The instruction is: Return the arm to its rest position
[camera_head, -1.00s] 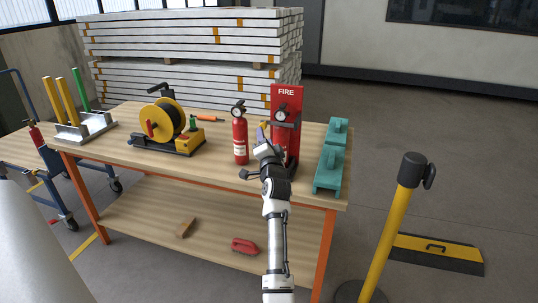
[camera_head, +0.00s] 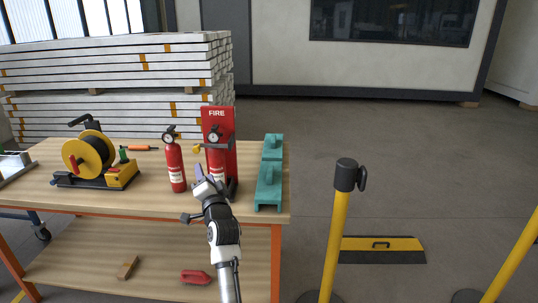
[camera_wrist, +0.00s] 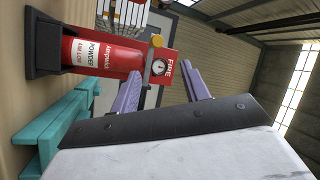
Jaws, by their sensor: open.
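My gripper (camera_head: 199,173) is open and empty, at the front of the workbench's right part, before the red FIRE stand (camera_head: 218,112). It also shows in the wrist view (camera_wrist: 160,80), with its two purple-grey fingers spread and nothing between them. A red fire extinguisher (camera_wrist: 108,57) with a gauge sits in the stand's dark bracket; in the head view my gripper and arm partly cover it. My arm reaches up from the bottom edge of the head view.
A second red extinguisher (camera_head: 176,168) stands left of the stand. A yellow-black reel (camera_head: 92,155) is further left, teal blocks (camera_head: 269,187) are right. A yellow post (camera_head: 338,225) stands right of the workbench (camera_head: 140,205). Floor beyond it is mostly open.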

